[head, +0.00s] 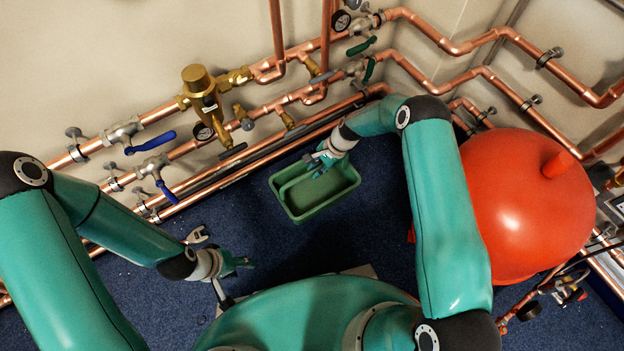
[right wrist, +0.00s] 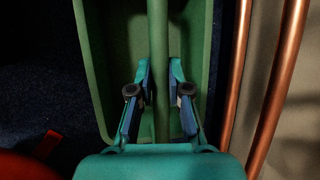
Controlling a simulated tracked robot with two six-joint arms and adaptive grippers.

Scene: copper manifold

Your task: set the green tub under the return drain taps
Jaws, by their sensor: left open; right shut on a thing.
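The green tub (head: 322,207) is at the foot of the back wall, just in front of the lowest copper pipes. My right gripper (head: 319,163) reaches into it from above and is shut on its central bar (right wrist: 161,70), which lies between the fingers in the right wrist view (right wrist: 161,90). I cannot tell whether the tub touches the floor. Small brass taps (head: 242,117) and (head: 288,120) hang from the pipes, left of and behind the tub; I cannot tell which are the return drain taps. My left gripper (head: 242,263) is open and empty, left of the tub.
Copper pipes (head: 185,148) with blue-handled valves (head: 155,142) run along the wall. A large red vessel (head: 525,205) stands at the right. Blue carpet (head: 255,225) is clear left of the tub.

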